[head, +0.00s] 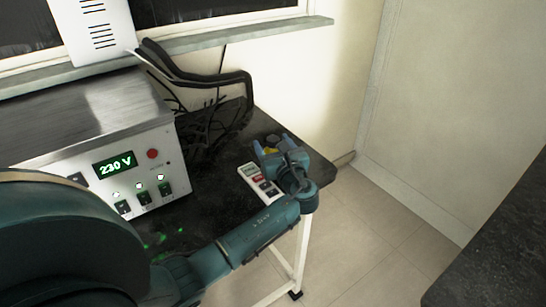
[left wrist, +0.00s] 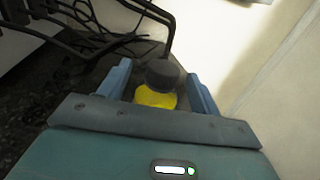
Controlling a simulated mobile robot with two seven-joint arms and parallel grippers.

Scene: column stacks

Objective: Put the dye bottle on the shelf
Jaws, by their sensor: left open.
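The dye bottle (left wrist: 154,97) is yellow with a dark round cap and stands between the two blue fingers of my left gripper (left wrist: 158,70) in the left wrist view. The fingers are apart, with a gap visible on each side of the bottle. In the head view, a bit of the yellow bottle (head: 269,151) and its dark cap show at the table's far right corner, partly hidden by my left gripper (head: 271,146). My right gripper is not in view. I cannot identify the shelf with certainty; a grey ledge (head: 285,27) runs along the wall below the window.
A dark table (head: 205,190) carries a metal power unit (head: 100,145) reading 230 V. A white handheld device (head: 259,183) lies beside my gripper. Another dark surface (head: 510,245) is at right.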

